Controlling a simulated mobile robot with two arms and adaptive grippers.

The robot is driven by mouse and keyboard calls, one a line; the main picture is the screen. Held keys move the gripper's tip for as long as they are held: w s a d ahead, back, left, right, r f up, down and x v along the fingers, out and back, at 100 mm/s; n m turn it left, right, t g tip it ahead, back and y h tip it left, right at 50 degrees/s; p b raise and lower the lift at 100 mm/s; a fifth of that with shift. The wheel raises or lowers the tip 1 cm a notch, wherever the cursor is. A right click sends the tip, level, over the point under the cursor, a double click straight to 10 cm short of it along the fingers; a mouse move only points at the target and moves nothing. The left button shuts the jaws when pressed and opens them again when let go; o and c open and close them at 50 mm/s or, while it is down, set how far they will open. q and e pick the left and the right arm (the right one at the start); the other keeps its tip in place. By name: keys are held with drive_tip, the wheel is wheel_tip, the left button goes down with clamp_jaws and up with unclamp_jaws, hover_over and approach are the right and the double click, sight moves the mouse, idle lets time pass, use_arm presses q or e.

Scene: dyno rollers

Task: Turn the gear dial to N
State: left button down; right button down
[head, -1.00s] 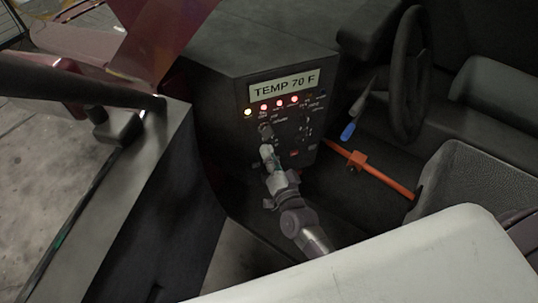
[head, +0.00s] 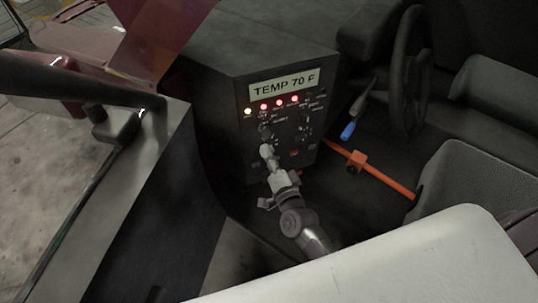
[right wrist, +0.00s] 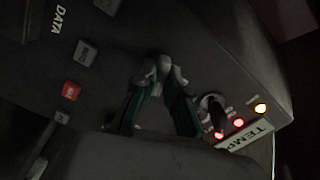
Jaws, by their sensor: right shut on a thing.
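The dark control panel (head: 250,137) of the console carries several small knobs. My right gripper (head: 267,153) reaches up to its lower left part, with the fingertips at the panel face. In the right wrist view the fingers (right wrist: 163,72) close together on a dial, mostly hidden between the tips. I take it for the gear dial, but its letters and pointer cannot be read. A dark knob (right wrist: 211,106) with a pale mark sits beside the fingers, apart from them. My left gripper is not in view.
A "TEMP 70 F" display (head: 284,83) and a row of lit lamps (head: 279,102) are above the gripper. A red button (right wrist: 71,90) is left in the wrist view. An orange bar (head: 382,179), blue-tipped lever (head: 349,130) and steering wheel (head: 409,72) stand right of the panel.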

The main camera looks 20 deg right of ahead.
drive_tip(key=c, duration=1.2)
unclamp_jaws()
drive_tip(key=shift+w+r, duration=0.15)
drive_tip(key=shift+r, duration=0.15)
drive_tip(key=shift+f, duration=0.15)
drive_tip(key=s, duration=1.2)
drive_tip(key=shift+d, duration=0.35)
drive_tip(key=shift+f, duration=0.15)
